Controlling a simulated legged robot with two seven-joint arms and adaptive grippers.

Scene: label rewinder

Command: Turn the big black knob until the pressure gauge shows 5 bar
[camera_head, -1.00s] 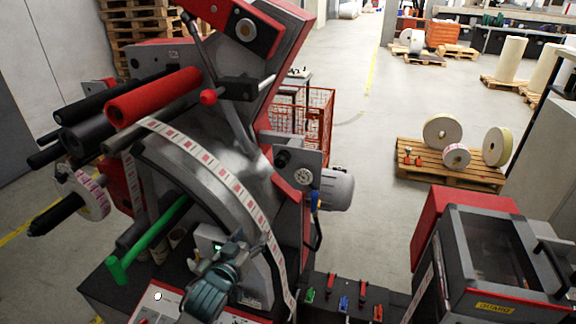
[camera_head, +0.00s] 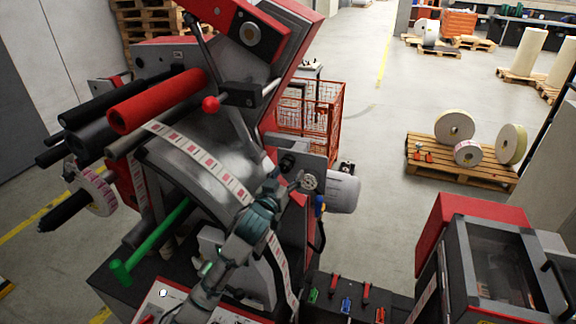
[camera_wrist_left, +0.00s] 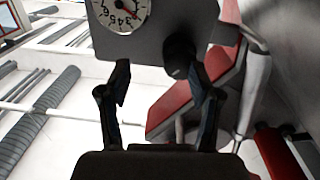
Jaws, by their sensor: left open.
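The pressure gauge (camera_head: 309,181) is a small round white dial on a grey panel (camera_head: 312,162) at the machine's right side. In the left wrist view the gauge (camera_wrist_left: 121,11) is cut off by the top edge; digits 3, 4 and 5 show, but its exact reading cannot be told. The black knob (camera_wrist_left: 179,58) sticks out from the panel below and right of the gauge. My left gripper (camera_wrist_left: 160,82) is open and empty, its fingers pointing toward the panel, with the knob ahead and nearer the right finger. In the head view my left gripper (camera_head: 284,186) is close to the panel. My right gripper is out of view.
A red-tipped lever (camera_head: 211,104) and red roller (camera_head: 155,101) stand up and left of the gripper. A label strip (camera_head: 205,162) runs over the curved metal below. A grey motor (camera_head: 343,194) sits right of the panel.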

